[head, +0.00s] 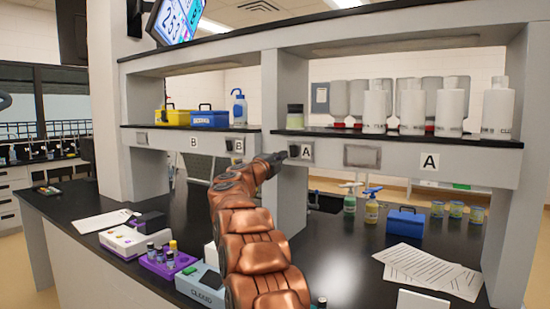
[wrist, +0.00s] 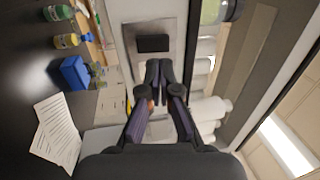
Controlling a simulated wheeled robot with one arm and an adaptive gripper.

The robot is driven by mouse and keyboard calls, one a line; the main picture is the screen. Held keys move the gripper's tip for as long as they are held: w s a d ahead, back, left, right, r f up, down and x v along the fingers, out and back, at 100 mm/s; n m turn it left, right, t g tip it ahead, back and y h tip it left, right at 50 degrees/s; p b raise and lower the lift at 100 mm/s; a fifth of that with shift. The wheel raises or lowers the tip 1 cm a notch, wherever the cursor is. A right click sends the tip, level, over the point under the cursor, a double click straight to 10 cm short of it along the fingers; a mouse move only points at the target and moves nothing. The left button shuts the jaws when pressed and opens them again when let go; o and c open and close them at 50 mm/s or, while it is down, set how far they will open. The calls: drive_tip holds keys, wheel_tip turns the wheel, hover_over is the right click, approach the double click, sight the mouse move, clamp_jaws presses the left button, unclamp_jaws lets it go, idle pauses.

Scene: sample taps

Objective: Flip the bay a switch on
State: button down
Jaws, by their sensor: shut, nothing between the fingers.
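My gripper (head: 280,156) is at the left edge of this switch in the head view. In the wrist view my gripper (wrist: 158,68) has its fingertips together and empty, close to the rocker. I cannot tell whether they touch it. Which way the rocker is tipped is not clear.
A similar B switch (head: 229,145) is on the shelf front to the left. White bottles (head: 447,112) stand on the shelf above. Spray bottles (head: 371,207), a blue box (head: 406,222) and papers (head: 430,270) lie on the bench right of my arm. A purple tray (head: 168,264) is left.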

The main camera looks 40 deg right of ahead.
sight(292, 149)
drive_tip(key=p+x, duration=0.1)
drive_tip(key=x, duration=0.2)
drive_tip(key=shift+d+r, duration=0.2)
drive_tip(key=shift+d, duration=0.2)
drive_tip(key=shift+w+d+p, duration=0.25)
drive_tip(key=shift+d+p, duration=0.2)
drive_tip(key=shift+d, duration=0.1)
drive_tip(key=shift+r, duration=0.1)
drive_tip(key=p, duration=0.3)
drive_tip(key=shift+d+r+y, duration=0.2)
drive_tip(key=shift+r+y, duration=0.1)
drive_tip(key=shift+r, duration=0.1)
drive_tip(key=shift+f, duration=0.35)
drive_tip(key=shift+a, duration=0.1)
drive_tip(key=s+a+r+b, duration=0.2)
drive_tip(key=s+a+b, duration=0.2)
drive_tip(key=a, duration=0.9)
